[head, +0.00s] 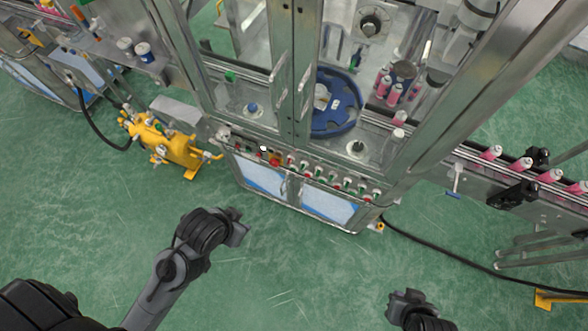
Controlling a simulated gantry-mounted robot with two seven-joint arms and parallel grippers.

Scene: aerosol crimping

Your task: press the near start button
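A row of small red, green and pale buttons (319,176) runs along the sloped front edge of the crimping machine (288,145). Which of them is the near start button I cannot tell at this size. A larger red knob (275,163) sits towards the left of the row. My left gripper (238,226) is in front of and below the panel's left part, apart from it. My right gripper (404,298) is at the bottom, well away from the panel. Neither gripper's finger opening can be made out, and no object shows in either.
The glass-doored cabinet has metal posts and door handles (279,68). A conveyor (480,172) extends right, a yellow pump (165,144) stands left. The green floor (290,270) before the machine is clear.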

